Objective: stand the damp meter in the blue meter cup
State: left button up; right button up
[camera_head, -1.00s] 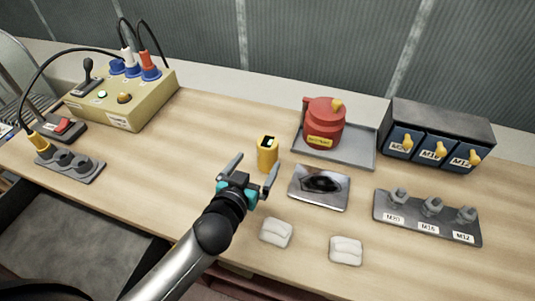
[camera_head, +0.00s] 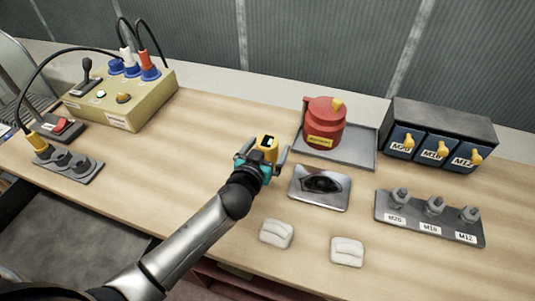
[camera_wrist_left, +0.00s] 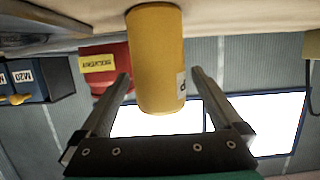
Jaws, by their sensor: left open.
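The yellow damp meter (camera_head: 267,143) stands upright on the bench, its dark top with a small screen showing. My left gripper (camera_head: 262,155) is open at the meter, with one finger on each side of it. In the left wrist view the yellow body (camera_wrist_left: 156,55) lies between the two spread fingers (camera_wrist_left: 160,76), with visible gaps on both sides. The gripper hides the meter's lower part in the head view. I cannot make out a blue meter cup in either view. My right gripper is not in view.
A red container (camera_head: 323,124) stands on a grey tray (camera_head: 357,151) behind right. A dark item lies on a metal plate (camera_head: 319,202) to the right. Two white pads (camera_head: 276,234) lie in front. Blue bins (camera_head: 433,147) and a labelled rack (camera_head: 428,222) are right.

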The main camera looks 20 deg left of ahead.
pick_arm(q)
grip_shut()
dwell(0.8)
